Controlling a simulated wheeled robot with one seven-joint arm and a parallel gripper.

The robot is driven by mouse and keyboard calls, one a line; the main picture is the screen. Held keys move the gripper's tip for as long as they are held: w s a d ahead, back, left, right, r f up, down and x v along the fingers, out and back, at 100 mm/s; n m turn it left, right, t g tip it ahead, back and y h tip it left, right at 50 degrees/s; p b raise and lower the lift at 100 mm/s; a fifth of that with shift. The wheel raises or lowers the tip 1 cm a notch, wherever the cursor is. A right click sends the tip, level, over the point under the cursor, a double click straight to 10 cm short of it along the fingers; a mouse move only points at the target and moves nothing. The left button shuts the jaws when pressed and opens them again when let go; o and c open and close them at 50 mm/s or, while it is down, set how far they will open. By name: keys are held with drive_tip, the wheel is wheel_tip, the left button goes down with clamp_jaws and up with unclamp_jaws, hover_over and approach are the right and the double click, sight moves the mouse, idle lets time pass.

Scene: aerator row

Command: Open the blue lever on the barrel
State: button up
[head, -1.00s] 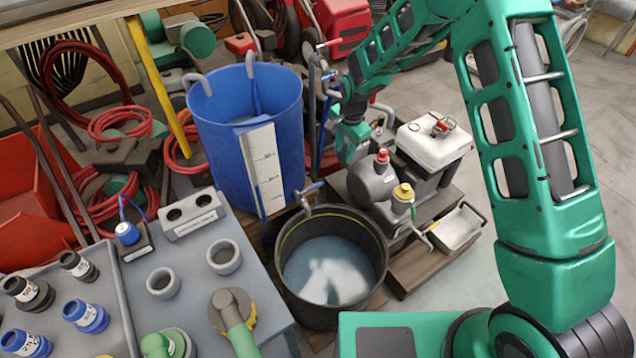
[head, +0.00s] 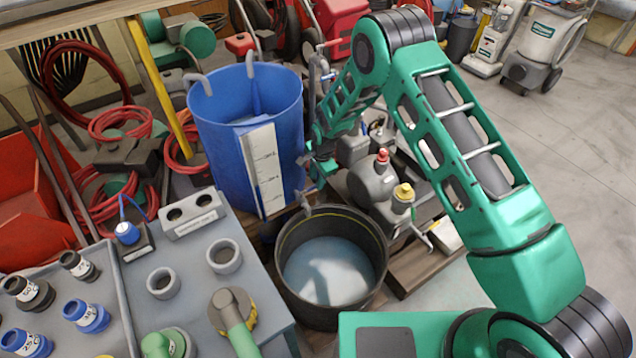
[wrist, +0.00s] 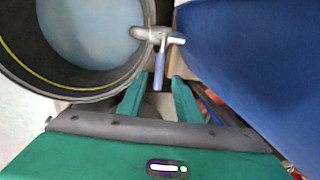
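The blue barrel (head: 222,112) stands upright left of my arm in the head view; its blue wall also fills the right of the wrist view (wrist: 250,70). A grey tap (head: 305,205) low on its side points over a black tub (head: 283,278). The tap shows at the top of the wrist view (wrist: 148,34), with its blue lever (wrist: 159,70) pointing toward my gripper (wrist: 159,80). My gripper is open, with one green finger on each side of the lever's end. I cannot tell whether either touches it. In the head view my gripper (head: 317,178) partly hides the lever.
The tub holds pale bluish liquid. Grey and red-capped containers (head: 372,178) and a yellow-capped bottle (head: 402,198) stand on a low wooden platform right of the tub. A grey bench with fittings (head: 262,285) is at the front left. Floor is clear at far right.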

drive_tip(key=shift+w+a+f, duration=0.1)
drive_tip(key=shift+w+f, duration=0.05)
drive_tip(key=shift+f, duration=1)
drive_tip(key=shift+c, duration=0.7)
